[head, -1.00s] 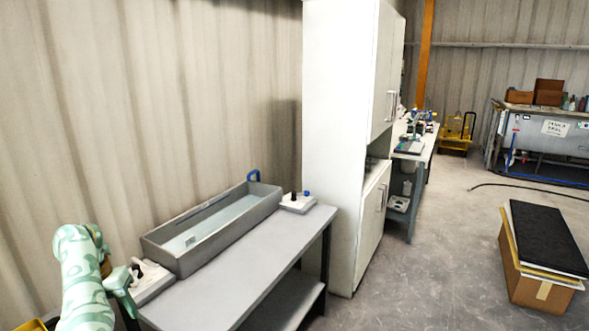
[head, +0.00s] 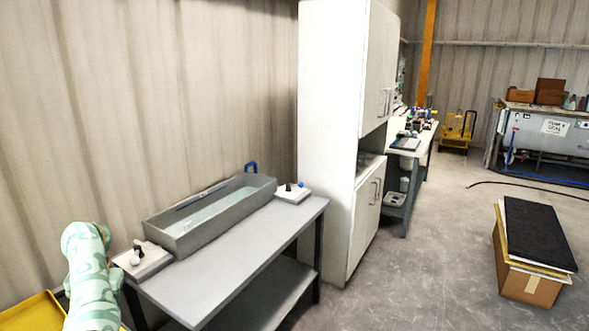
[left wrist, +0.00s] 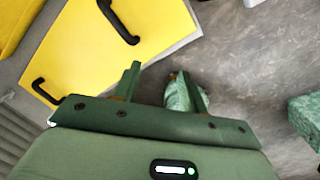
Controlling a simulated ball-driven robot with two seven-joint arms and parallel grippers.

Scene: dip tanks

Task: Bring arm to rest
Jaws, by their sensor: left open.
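My left arm, patterned in mint green, stands at the lower left of the head view; its gripper is hidden there. In the left wrist view my left gripper (left wrist: 163,82) has its two green fingers apart, with nothing clearly held between them. A mint-patterned part, probably my own body, shows behind the fingers. A yellow surface with black handles (left wrist: 110,50) lies beyond the fingers at the upper left. My right gripper is in neither view.
A grey bench (head: 240,255) bears a long grey tank (head: 218,224) with pale liquid and a white device at each end. A white cabinet (head: 325,130) stands beside it. A cardboard box with a black top (head: 538,235) stands right. The floor between is clear.

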